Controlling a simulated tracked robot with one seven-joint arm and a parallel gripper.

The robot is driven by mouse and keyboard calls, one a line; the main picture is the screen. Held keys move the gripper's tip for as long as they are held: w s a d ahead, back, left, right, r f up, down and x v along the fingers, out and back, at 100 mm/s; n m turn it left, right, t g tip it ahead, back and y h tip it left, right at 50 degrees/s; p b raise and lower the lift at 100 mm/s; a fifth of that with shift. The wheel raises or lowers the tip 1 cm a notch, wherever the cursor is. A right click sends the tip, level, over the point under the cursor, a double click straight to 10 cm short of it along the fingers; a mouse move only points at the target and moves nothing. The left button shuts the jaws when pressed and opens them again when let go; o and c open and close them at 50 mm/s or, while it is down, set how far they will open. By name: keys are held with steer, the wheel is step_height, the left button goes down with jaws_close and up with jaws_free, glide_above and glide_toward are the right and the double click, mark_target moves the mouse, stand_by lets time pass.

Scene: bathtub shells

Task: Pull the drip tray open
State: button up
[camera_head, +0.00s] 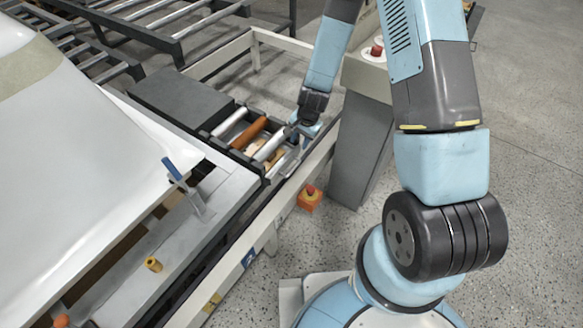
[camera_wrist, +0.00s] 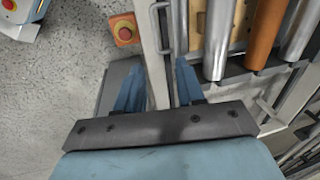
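My gripper (camera_wrist: 158,78) is open, with its two blue fingers apart. In the wrist view they lie on either side of a pale grey rail, with nothing visibly clamped between them. A thin metal bracket handle (camera_wrist: 154,28) shows just beyond the fingertips. It may belong to the drip tray, but I cannot tell. A second similar handle (camera_wrist: 271,111) is at the right. In the head view my gripper (camera_head: 303,130) points down at the end of the roller section, and its fingertips are partly hidden. The tray itself is not clearly visible.
Silver and orange rollers (camera_head: 249,133) lie left of my gripper in the head view. An orange box with a red button (camera_head: 310,198) is mounted below the frame. A large white shell (camera_head: 70,160) fills the left. A grey pedestal (camera_head: 362,150) stands at the right.

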mark_target(292, 170)
steer(key=f, duration=0.5)
steer(key=a+f, duration=0.1)
steer(key=f, duration=0.5)
steer(key=a+f, duration=0.1)
steer(key=f, duration=0.4)
steer(key=shift+w+a+f, duration=0.15)
steer(key=shift+w+f, duration=0.05)
steer(key=shift+w, duration=0.15)
jaws_close()
stand_by(0.3)
